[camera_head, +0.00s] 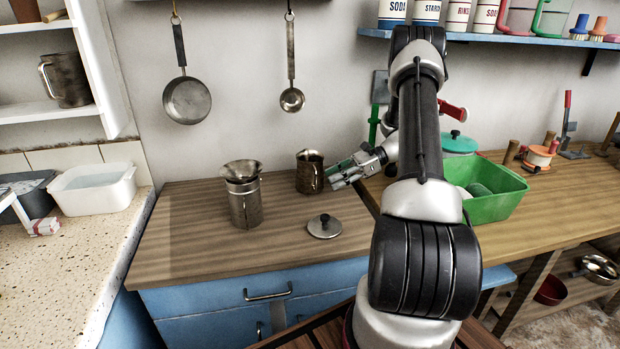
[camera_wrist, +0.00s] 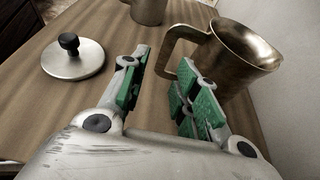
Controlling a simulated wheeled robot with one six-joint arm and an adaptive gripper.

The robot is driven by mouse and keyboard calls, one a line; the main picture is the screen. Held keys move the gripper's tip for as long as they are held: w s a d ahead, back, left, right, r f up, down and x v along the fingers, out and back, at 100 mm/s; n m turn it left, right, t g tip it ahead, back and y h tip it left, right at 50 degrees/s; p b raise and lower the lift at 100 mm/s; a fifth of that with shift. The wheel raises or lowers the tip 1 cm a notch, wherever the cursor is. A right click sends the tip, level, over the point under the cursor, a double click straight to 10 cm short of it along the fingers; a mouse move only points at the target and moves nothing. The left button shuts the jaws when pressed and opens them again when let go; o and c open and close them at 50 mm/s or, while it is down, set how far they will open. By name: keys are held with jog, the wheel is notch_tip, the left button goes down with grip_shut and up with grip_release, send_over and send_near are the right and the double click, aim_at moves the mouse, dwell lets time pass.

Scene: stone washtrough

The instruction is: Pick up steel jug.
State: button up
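A steel jug (camera_head: 308,177) with a brownish metal sheen stands upright on the wooden counter in the head view. My gripper (camera_head: 338,174) is close to its right, at the side with the handle. In the wrist view the jug (camera_wrist: 240,60) is at upper right, with its handle toward the middle. My gripper (camera_wrist: 162,76) is open there, and the handle shows just beyond and between the fingertips. The right finger overlaps part of the jug in the picture. I cannot tell whether it touches. Nothing is held.
A steel canister with a funnel-shaped top (camera_head: 246,205) stands left of the jug. A round lid with a black knob (camera_head: 324,227) lies in front. A green basin (camera_head: 492,192) is right of my arm. A similar jug (camera_head: 70,80) stands on the left shelf. Pan (camera_head: 187,100) and ladle (camera_head: 291,99) hang above.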

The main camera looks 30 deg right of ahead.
aim_at(316, 186)
jog(key=x, duration=0.7)
jog(key=shift+w+f, duration=0.2)
grip_shut()
jog(key=shift+r, duration=0.1)
